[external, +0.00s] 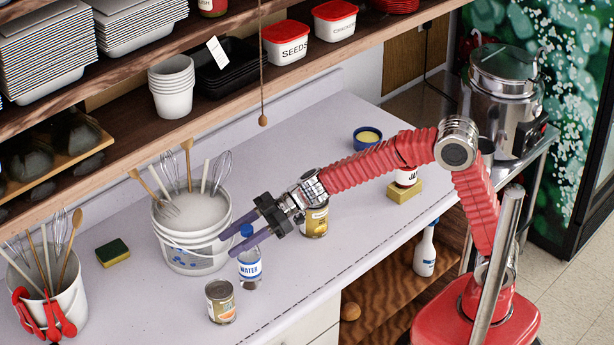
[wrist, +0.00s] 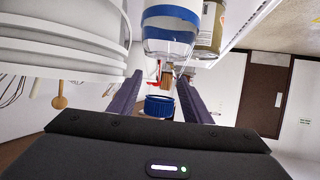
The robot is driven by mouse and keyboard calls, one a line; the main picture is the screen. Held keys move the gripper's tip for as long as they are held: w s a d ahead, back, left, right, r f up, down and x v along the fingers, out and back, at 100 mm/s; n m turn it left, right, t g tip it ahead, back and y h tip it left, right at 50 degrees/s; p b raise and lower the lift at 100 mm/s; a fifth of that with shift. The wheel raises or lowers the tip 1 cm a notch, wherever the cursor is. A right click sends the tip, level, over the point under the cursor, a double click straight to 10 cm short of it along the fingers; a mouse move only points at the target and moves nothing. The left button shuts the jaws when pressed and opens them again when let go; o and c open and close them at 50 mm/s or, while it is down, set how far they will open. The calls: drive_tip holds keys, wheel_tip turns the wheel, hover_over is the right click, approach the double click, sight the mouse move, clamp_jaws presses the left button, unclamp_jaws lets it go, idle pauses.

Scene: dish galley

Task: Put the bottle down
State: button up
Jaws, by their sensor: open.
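The water bottle (external: 250,268), clear with a blue cap and a blue label, stands upright on the pale counter (external: 310,265) in the external view. My gripper (external: 231,246) is open, with its dark fingers spread at the height of the bottle's top. In the wrist view the bottle (wrist: 168,45) appears upside down, and its blue cap (wrist: 160,106) is between the two fingers (wrist: 157,95), with a gap on both sides.
A white bucket of whisks and spoons (external: 190,240) is close left of the bottle. A can (external: 220,301) stands in front, and another can (external: 315,222) stands under my wrist. A sponge (external: 113,253) lies further left. The counter's front right is clear.

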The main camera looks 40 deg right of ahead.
drive_tip(key=shift+r, duration=0.1)
drive_tip(key=v, duration=1.2)
idle(0.6)
